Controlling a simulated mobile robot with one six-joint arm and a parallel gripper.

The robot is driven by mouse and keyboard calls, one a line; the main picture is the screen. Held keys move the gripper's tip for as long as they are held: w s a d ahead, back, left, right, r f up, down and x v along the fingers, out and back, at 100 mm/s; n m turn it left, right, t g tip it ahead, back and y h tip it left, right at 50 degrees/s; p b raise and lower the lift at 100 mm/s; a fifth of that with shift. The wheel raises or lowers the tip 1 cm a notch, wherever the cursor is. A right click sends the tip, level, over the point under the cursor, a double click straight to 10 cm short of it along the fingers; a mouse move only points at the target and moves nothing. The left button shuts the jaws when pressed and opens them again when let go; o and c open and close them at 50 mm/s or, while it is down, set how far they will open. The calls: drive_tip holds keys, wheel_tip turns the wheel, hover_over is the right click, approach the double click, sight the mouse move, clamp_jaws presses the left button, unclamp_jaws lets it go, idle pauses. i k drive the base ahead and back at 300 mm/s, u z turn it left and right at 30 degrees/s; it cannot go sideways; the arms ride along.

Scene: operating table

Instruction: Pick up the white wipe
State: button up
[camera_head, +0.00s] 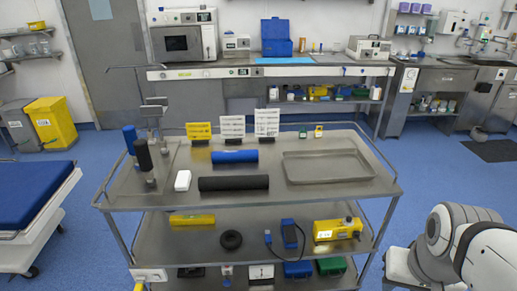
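A small white block-like item (183,181), which appears to be the white wipe, lies on the top shelf of the metal cart (270,207). It sits left of the black roll (233,183) and to the right of the upright black and blue handles. My white arm links show at the lower right, beyond the cart's right side. My gripper is out of the picture, so its opening cannot be seen.
A blue roll (235,156), a metal tray (328,166) and upright black (143,155) and blue (130,139) handles share the top shelf. Sign cards stand along its back. Raised rails flank the cart. A blue-topped bed (32,189) stands at left. Blue floor is open around the cart.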

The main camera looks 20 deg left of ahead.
sight(182, 183)
drive_tip(key=z, duration=1.9)
drive_tip(key=k, duration=2)
drive_tip(key=u, duration=2.5)
drive_tip(key=i, duration=1.25)
